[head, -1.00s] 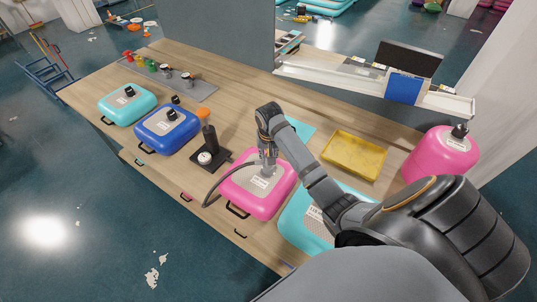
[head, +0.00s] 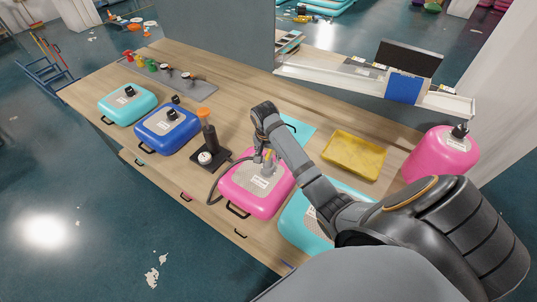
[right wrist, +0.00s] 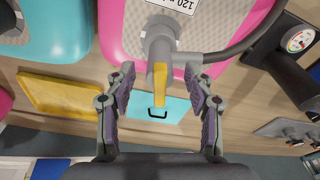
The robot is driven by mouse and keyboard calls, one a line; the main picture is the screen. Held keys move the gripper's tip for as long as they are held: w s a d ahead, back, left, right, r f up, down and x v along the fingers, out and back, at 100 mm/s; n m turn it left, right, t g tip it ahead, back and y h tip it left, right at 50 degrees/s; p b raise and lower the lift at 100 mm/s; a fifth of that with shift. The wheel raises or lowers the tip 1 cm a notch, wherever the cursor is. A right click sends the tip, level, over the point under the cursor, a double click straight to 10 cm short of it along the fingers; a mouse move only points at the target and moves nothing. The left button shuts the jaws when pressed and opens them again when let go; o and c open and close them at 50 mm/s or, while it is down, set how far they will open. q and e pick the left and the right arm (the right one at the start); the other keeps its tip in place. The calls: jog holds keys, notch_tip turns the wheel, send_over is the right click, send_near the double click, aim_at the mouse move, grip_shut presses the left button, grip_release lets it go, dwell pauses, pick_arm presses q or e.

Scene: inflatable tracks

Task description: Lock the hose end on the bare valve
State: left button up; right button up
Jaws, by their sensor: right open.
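The pink inflatable (head: 240,190) lies on the bench with a pale label panel on top. The grey hose end (right wrist: 160,47) sits over that panel, with its yellow lever (right wrist: 160,85) sticking out toward my gripper. The lever also shows in the head view (head: 268,156). The valve under the hose end is hidden, so I cannot tell whether it is seated. The dark hose (right wrist: 240,45) curves away from the hose end. My right gripper (right wrist: 159,72) is open, with one finger on each side of the lever and gaps between. My left gripper is not in view.
A teal inflatable (head: 293,222) lies close on the right. A yellow tray (head: 355,156) is behind. Blue (head: 166,136) and teal ones are at left, and another pink one (head: 440,156) at right.

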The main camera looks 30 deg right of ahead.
jog(key=r, duration=0.5)
jog(key=a+r, duration=0.1)
jog(key=r, duration=0.1)
jog(key=shift+s+r, duration=0.15)
jog(key=shift+s, duration=0.2)
